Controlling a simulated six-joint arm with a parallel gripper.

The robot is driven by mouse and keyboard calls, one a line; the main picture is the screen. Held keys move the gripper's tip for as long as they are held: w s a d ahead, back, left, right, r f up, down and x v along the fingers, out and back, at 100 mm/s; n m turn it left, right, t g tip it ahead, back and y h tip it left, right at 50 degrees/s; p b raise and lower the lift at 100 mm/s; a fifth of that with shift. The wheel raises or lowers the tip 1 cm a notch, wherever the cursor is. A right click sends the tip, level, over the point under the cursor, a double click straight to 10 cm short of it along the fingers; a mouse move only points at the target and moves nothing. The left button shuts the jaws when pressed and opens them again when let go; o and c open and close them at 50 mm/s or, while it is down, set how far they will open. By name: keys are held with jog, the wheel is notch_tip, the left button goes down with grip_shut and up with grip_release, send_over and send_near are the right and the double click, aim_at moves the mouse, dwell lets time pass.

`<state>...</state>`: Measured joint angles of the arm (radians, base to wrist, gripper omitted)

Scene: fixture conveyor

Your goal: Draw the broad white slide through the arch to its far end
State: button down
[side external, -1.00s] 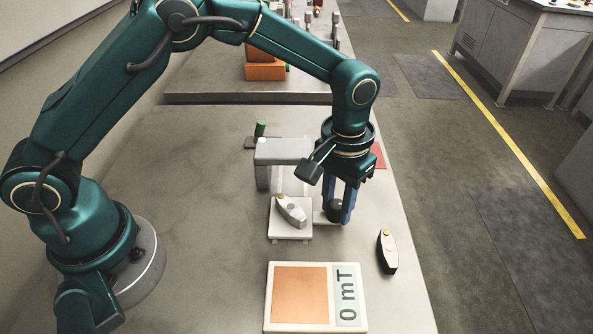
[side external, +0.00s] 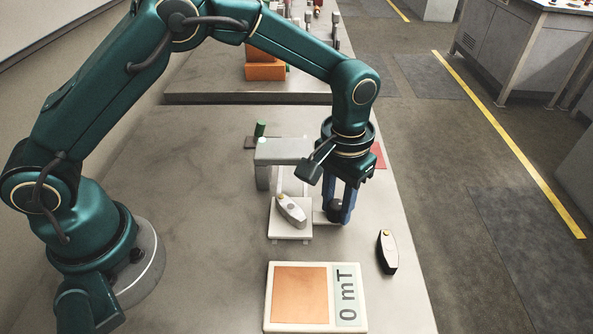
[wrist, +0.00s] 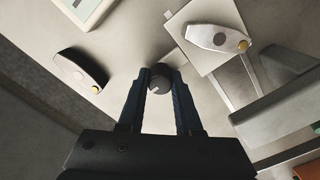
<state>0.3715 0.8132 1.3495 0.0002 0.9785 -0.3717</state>
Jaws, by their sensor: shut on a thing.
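The broad white slide (side external: 278,230) lies on the table on this side of the grey arch (side external: 283,151), and a pale oblong piece with a yellow button (side external: 291,211) rests on it. The slide also shows in the wrist view (wrist: 182,27), with the arch (wrist: 275,112) at the right. A dark round knob (wrist: 160,80) stands on an arm at the slide's side. My gripper (side external: 338,212) is shut on this knob, pointing down beside the slide. In the wrist view my gripper's fingers (wrist: 161,88) flank the knob. The arch's inside is mostly hidden.
A dark-sided oblong piece with a yellow button (side external: 387,252) lies near the table's right edge. A meter reading 0 mT (side external: 347,296), with an orange pad, lies in front. A green-topped post (side external: 260,130) stands behind the arch, and a red patch (side external: 378,156) lies behind my gripper.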

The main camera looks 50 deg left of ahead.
jog(key=shift+r, duration=0.1)
jog(key=w+a, duration=0.6)
jog(key=shift+w+a, duration=0.25)
jog(key=shift+w, duration=0.05)
dwell(0.3)
jog(key=c, duration=0.6)
grip_release()
jog(key=shift+r, duration=2.55)
